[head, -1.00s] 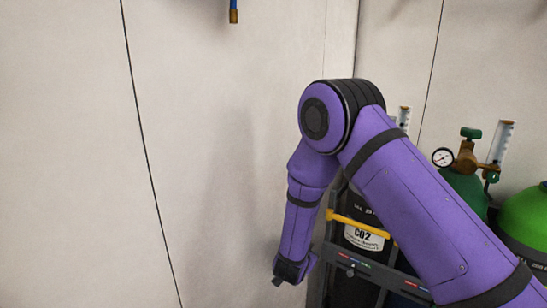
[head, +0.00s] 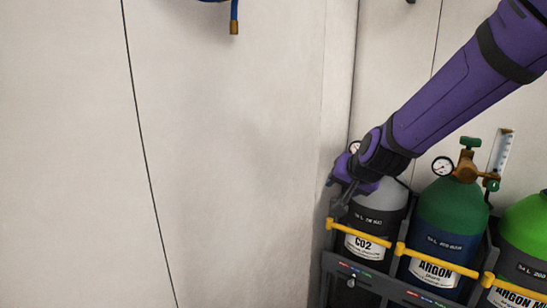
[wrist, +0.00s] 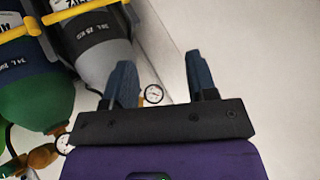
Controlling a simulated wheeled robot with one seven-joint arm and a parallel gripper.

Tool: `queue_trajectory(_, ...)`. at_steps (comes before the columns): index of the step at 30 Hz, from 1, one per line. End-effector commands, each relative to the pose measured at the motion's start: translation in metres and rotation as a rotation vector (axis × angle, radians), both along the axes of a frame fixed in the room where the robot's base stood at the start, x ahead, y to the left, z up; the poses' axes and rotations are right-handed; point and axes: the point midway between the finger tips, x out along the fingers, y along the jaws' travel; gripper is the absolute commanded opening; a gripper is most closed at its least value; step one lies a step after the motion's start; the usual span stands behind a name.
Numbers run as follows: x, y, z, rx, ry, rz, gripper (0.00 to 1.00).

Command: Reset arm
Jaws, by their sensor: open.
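My purple arm reaches in from the upper right of the head view. My gripper (head: 343,190) is at its lower end, in front of the upper left side of the grey-topped CO2 cylinder (head: 382,200). Whether it touches the cylinder cannot be told. In the wrist view my gripper (wrist: 160,72) has its two dark fingers spread apart, with nothing held between them. A small gauge (wrist: 154,94) shows behind the gap between the fingers.
A green-topped argon cylinder (head: 450,212) and a bright green cylinder (head: 530,225) stand right of the CO2 cylinder, behind yellow bars (head: 440,261) in a dark rack (head: 385,285). A blue hose with a brass end (head: 234,27) hangs at the top. The wall at left is bare.

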Motion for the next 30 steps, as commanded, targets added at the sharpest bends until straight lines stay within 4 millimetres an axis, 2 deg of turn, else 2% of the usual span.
queue_trajectory(1, -0.013, -0.008, 0.014, -0.007, 0.002, 0.02, 0.52)
queue_trajectory(6, -0.057, -0.031, 0.047, -0.049, 0.036, 0.092, 0.52)
queue_trajectory(15, -0.147, -0.074, 0.084, -0.16, 0.106, 0.187, 0.52)
queue_trajectory(24, -0.243, -0.116, 0.097, -0.299, 0.2, 0.225, 0.52)
queue_trajectory(30, -0.286, -0.133, 0.096, -0.362, 0.253, 0.225, 0.52)
